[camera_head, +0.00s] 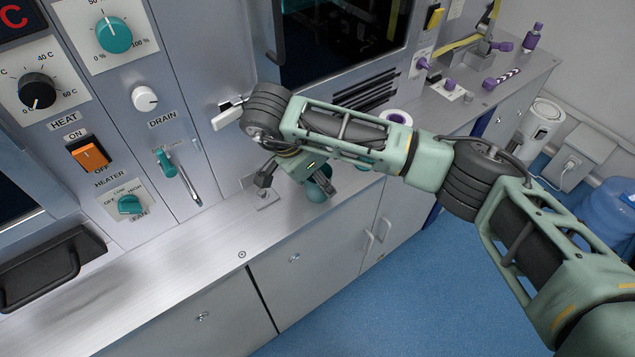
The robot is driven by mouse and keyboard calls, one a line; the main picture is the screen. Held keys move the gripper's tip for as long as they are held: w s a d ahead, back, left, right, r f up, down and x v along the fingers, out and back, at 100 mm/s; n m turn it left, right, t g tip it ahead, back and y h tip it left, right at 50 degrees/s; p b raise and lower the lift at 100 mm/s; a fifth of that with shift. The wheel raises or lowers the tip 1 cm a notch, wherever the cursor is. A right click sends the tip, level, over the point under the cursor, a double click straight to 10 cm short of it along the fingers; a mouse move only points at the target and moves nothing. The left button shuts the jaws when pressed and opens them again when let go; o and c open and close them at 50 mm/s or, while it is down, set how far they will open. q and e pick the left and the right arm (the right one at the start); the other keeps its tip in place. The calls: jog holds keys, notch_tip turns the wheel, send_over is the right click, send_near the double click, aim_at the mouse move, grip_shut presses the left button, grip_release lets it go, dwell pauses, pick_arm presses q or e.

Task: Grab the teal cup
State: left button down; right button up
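The teal cup (318,191) is on the metal counter, near its front edge. It is mostly hidden by my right gripper, so only its lower rounded part shows. My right gripper (293,180) points down over the counter, with its fingers spread apart. One finger is at the left, and the other overlaps the cup. I cannot tell whether the fingers touch the cup. My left gripper is not in view.
The metal counter (170,262) is clear at front left. A control panel with a teal drain handle (165,163) rises behind it. A white tape roll (396,117) and purple-knobbed fittings (449,85) stand further right.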

jog(key=c, duration=0.5)
